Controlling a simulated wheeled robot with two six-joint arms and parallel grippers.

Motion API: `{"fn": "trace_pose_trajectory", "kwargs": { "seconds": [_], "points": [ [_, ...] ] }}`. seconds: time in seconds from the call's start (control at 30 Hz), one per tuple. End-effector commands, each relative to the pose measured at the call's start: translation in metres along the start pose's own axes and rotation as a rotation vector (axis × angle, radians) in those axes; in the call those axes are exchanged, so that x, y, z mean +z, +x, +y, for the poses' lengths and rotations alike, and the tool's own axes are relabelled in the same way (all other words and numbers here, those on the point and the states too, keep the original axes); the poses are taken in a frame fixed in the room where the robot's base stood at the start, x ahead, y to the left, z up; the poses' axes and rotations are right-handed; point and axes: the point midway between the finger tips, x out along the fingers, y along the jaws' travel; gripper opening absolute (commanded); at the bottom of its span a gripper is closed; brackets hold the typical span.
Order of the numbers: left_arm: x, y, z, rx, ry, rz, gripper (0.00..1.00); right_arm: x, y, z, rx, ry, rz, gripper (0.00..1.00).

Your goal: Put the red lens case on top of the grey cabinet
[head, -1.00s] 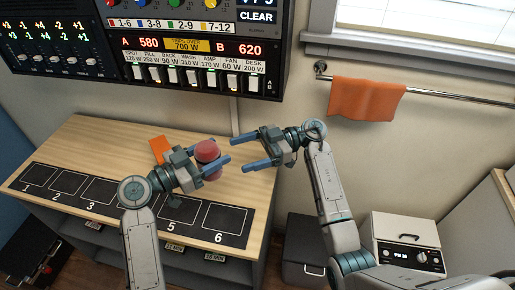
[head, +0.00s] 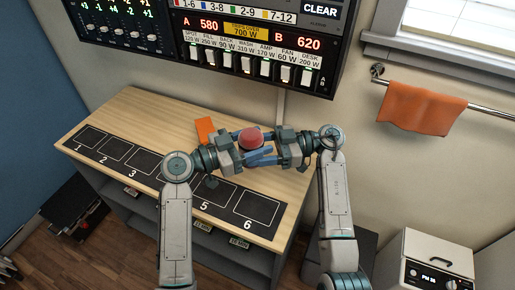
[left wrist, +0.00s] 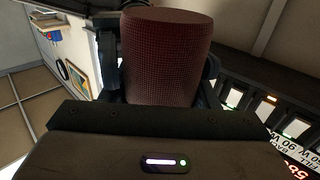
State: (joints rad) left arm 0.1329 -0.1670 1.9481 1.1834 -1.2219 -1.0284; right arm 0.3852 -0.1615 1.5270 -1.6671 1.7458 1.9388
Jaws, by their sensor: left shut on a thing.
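The red lens case (head: 250,138), a round red cylinder, is between my two grippers above the wooden bench top. My left gripper (head: 243,147) is shut on it. In the left wrist view the lens case (left wrist: 167,57) fills the upper middle, with a fine-textured side. My right gripper (head: 264,147) faces the left one, with its blue fingers close around or beside the lens case. Whether they touch it is unclear. A dark grey box-like cabinet (head: 367,252) stands low on the floor, right of the bench, partly hidden by my right arm.
The wooden bench (head: 150,105) carries numbered black squares along its front and an orange flat piece (head: 206,130). A switch panel (head: 250,55) hangs close above the bench's back. A white appliance (head: 428,262) stands right of the grey cabinet. An orange towel (head: 422,114) hangs on a rail.

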Motion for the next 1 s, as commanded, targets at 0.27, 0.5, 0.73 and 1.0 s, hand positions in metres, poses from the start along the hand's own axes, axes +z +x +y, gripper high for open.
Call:
{"fn": "trace_pose_trajectory", "kwargs": {
  "seconds": [0.27,0.5,0.73,1.0],
  "points": [
    [-0.001,0.000,0.000,-0.001,0.001,0.001,0.74,-0.001,0.000,0.000,-0.001,-0.001,0.001,0.24],
    [0.000,0.000,0.000,0.000,0.000,0.000,0.80,-0.001,0.000,0.000,0.000,-0.001,0.001,0.24],
    [0.001,-0.010,-0.001,-0.002,0.002,-0.003,0.80,-0.001,0.000,0.000,0.000,-0.001,0.001,0.24],
    [0.002,-0.055,-0.001,-0.001,0.003,-0.006,0.80,-0.001,0.000,0.000,0.000,-0.001,0.001,0.24]
  ]
}}
